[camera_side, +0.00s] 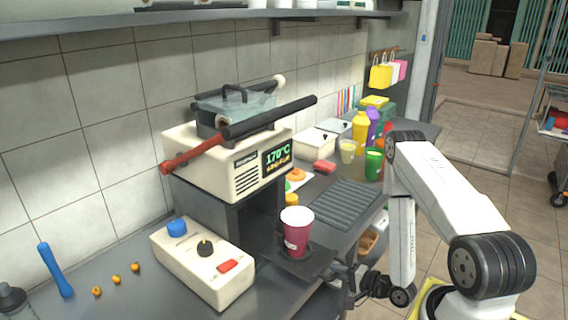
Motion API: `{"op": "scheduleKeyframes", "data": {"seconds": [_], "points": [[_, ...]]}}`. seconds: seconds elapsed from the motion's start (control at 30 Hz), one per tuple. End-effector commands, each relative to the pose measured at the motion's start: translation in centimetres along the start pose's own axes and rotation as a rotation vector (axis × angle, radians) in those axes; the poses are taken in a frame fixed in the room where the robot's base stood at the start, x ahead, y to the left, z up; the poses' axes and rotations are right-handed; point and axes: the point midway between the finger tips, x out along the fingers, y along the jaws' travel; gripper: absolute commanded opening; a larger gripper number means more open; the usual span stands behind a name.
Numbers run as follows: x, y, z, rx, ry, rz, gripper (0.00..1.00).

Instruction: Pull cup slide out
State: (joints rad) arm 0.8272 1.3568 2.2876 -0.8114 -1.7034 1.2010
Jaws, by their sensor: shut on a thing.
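The dark cup slide (311,265) sticks out from the bay under the white press body, over the counter's front edge. A red cup with a white rim (296,233) stands upright on it. My gripper (338,277) is low at the slide's front right, shut on the slide's front end. The dark fingers blend with the dark slide, so the exact contact is hard to see. The cup hides part of the slide and the bay behind it.
The white press (222,165) with a red-handled lever (195,157) stands behind. A control box (202,262) with knobs is left of the slide. A ribbed drain mat (343,204), a green cup (374,163) and bottles lie to the right.

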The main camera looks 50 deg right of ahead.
Motion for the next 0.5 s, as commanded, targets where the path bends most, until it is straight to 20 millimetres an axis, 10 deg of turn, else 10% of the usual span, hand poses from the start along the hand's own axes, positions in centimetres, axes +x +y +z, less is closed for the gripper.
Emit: {"op": "scheduleKeyframes", "data": {"seconds": [0.03, 0.17, 0.5], "points": [[0.01, 0.10, -0.07, 0.000, 0.003, 0.004, 0.00], [0.02, 0.07, -0.05, 0.000, 0.003, 0.003, 0.51], [0.00, 0.00, -0.01, 0.000, 0.000, 0.000, 0.51]]}}
